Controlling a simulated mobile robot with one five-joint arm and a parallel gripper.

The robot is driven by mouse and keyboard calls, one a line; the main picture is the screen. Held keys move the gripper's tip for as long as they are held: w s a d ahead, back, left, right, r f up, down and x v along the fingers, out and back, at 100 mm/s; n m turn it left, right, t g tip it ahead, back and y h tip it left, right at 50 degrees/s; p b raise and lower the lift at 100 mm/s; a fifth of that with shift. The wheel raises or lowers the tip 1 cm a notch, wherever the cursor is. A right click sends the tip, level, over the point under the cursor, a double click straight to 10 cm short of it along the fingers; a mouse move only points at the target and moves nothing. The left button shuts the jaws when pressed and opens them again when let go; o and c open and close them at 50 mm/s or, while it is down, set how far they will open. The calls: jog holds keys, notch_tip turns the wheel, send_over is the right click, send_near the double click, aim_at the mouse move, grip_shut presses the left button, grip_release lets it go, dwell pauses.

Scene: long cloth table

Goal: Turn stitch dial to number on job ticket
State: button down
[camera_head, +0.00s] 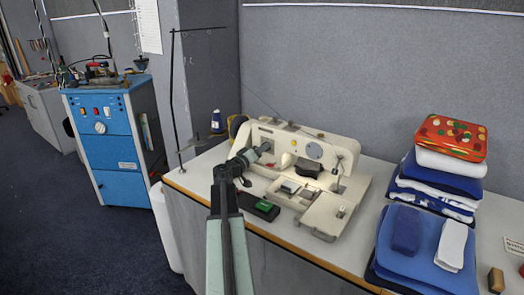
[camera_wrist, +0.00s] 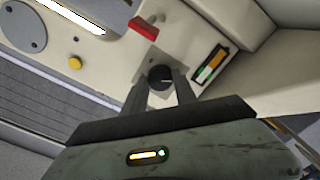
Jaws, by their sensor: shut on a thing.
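The cream sewing machine (camera_head: 340,158) stands on the table. In the wrist view its stitch dial (camera_wrist: 160,76) is a round black knob with a small light mark, on a grey plate on the machine's face. My gripper (camera_wrist: 160,92) has one finger on each side of the dial and is shut on it. In the head view my gripper (camera_head: 262,150) reaches the machine's left end and hides the dial. I cannot read a number at the dial. A small card with dark print (camera_head: 513,243) lies at the table's right edge; I cannot tell whether it is the job ticket.
A red lever (camera_wrist: 142,27) and an orange-and-green indicator (camera_wrist: 209,65) are close to the dial. A yellow button (camera_wrist: 75,63) sits farther left. Folded cloths (camera_head: 437,185) are stacked right of the machine. A thread stand (camera_head: 174,95) rises at the table's left end.

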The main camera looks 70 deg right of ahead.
dwell(0.5)
jog(key=c, duration=1)
grip_release()
jog(key=shift+o, duration=0.2)
jog(key=v, duration=0.8)
